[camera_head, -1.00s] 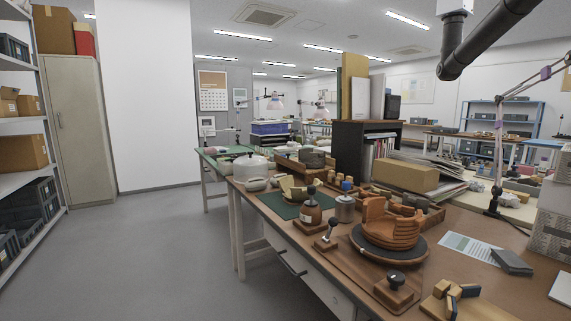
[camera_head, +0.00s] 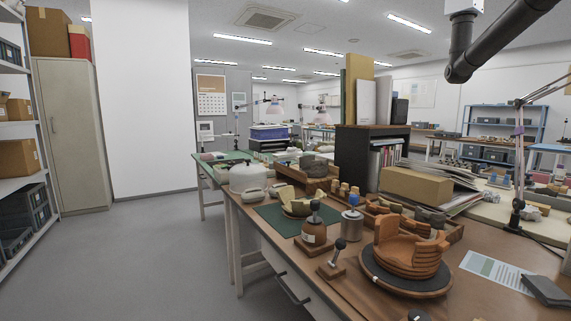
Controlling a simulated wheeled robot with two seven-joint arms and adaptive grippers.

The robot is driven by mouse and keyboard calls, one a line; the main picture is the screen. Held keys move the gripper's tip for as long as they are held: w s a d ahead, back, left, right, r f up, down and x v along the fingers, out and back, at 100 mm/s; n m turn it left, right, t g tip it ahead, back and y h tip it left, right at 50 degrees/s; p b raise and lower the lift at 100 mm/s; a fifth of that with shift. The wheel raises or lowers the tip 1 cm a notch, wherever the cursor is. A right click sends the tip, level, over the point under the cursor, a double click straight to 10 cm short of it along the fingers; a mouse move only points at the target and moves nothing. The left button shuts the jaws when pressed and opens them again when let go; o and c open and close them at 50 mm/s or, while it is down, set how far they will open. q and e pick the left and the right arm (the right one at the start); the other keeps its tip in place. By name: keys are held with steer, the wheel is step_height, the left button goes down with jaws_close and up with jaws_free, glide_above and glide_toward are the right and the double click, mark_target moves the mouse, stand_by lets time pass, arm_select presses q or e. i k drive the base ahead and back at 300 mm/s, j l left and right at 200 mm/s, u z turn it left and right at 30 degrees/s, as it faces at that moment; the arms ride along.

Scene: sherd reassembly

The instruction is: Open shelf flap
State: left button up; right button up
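No shelf flap can be made out for certain in the head view. An open shelf rack (camera_head: 22,125) with boxes and crates stands at the left edge. A dark cabinet (camera_head: 352,160) with files in its open front stands on the workbench, and a blue-grey shelf unit (camera_head: 503,128) stands far back at the right. Neither of my grippers is in view.
The workbench (camera_head: 330,272) fills the lower right, with a partly rebuilt orange pot (camera_head: 408,252) on a dark turntable and several small tools. A tall beige cupboard (camera_head: 72,135) stands behind the rack. Grey floor (camera_head: 140,255) is clear between rack and bench.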

mark_target(302, 177)
steer(key=i, duration=0.2)
steer(key=i+j+z, duration=0.45)
steer(key=j, duration=0.6)
steer(key=i+j+z, duration=0.15)
steer(key=j+z, duration=0.35)
steer(key=j, duration=0.65)
steer(key=j+z, duration=0.45)
steer(key=j, duration=0.7)
